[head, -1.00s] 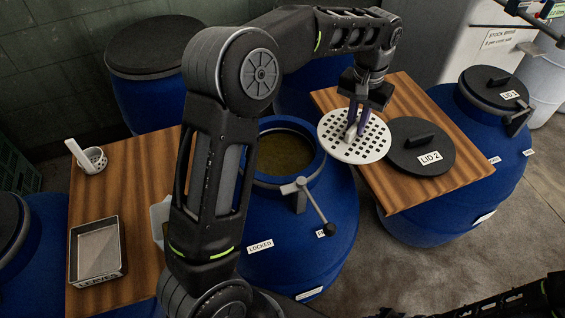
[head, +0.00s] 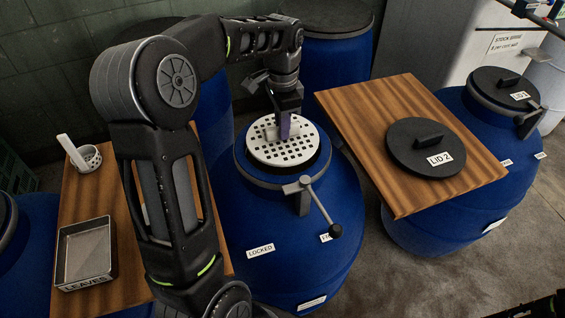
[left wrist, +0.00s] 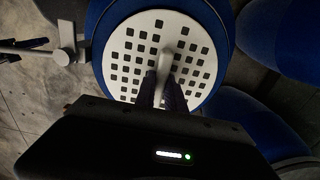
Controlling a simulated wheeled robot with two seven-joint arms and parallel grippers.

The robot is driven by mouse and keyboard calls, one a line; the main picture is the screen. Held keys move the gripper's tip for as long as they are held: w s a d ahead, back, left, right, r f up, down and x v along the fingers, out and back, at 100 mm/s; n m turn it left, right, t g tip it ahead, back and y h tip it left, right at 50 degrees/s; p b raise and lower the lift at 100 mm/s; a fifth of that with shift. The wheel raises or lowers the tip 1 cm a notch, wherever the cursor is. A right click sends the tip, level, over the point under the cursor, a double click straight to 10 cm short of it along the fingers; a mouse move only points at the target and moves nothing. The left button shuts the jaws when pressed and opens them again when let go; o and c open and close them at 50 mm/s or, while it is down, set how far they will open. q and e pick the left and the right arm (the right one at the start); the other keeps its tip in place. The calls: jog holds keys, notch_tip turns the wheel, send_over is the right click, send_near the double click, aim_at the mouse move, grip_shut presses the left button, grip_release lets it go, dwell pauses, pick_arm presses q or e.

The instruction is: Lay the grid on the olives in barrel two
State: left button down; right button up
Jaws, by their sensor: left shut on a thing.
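The white perforated grid (head: 272,152) is over the mouth of the open blue barrel (head: 262,215) in the middle of the head view. My left gripper (head: 284,128) is shut on the grid's upright handle. In the left wrist view the grid (left wrist: 128,62) looks roughly centred within the blue rim (left wrist: 95,12), and the gripper fingers (left wrist: 165,92) close on its handle. I cannot tell whether the grid touches the olives, which it hides. The lid marked LID 2 (head: 404,142) lies on the right wooden board.
A clamp lever (head: 318,204) sticks out from the barrel's front beside its LOCKED label. The right board (head: 350,115) is clear apart from the lid. The left board (head: 80,195) holds a LEAVES tray (head: 112,262) and a small perforated cup (head: 92,152). Other blue barrels stand around.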

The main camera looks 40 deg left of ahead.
aim_at(283, 144)
pick_arm(q)
notch_tip(283, 144, down, 6)
jog(key=shift+f+p, duration=0.1)
jog(key=shift+p, duration=0.2)
jog(key=shift+f, duration=1.8)
jog(key=shift+f, duration=0.2)
jog(key=c, duration=1.4)
grip_release()
jog(key=shift+r, duration=0.1)
notch_tip(283, 144, up, 12)
jog(key=shift+r, duration=0.1)
